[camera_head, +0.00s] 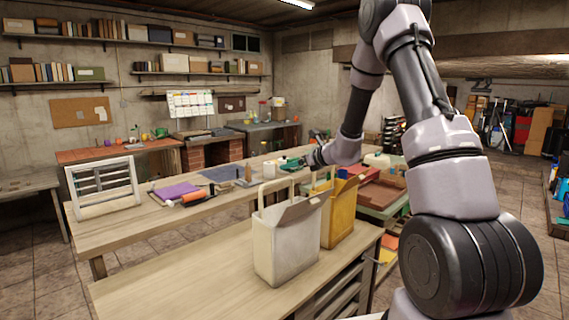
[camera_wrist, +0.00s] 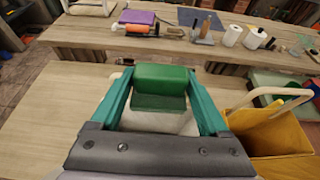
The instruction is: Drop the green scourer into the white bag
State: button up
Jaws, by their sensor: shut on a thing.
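The green scourer (camera_wrist: 163,79) is a green block between the two teal fingers of my gripper (camera_head: 292,163). The gripper is shut on it. The white bag (camera_head: 287,243) stands upright on the near bench with its top open and a pale handle raised. In the wrist view, part of a white surface, which looks like this bag (camera_wrist: 160,122), shows just below the scourer. The gripper is above the bag's level in the head view. My fingers and wrist hide most of the bag in the wrist view.
A yellow bag (camera_head: 341,212) with a handle stands close to the right of the white bag. The farther bench holds a purple cloth (camera_head: 177,191), an orange roller (camera_head: 197,197) and a white rack (camera_head: 104,186). The near bench (camera_head: 185,280) is clear on the left.

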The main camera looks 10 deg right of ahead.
jog(key=shift+w+f, duration=0.1)
jog(key=shift+f, duration=0.15)
jog(key=shift+a+f, duration=0.1)
jog(key=shift+f, duration=2.6)
jog(key=o, duration=1.2)
jog(key=v, duration=1)
jog(key=shift+s+d+r, duration=0.15)
jog(key=shift+s+d, duration=0.05)
jog(key=shift+s, duration=0.1)
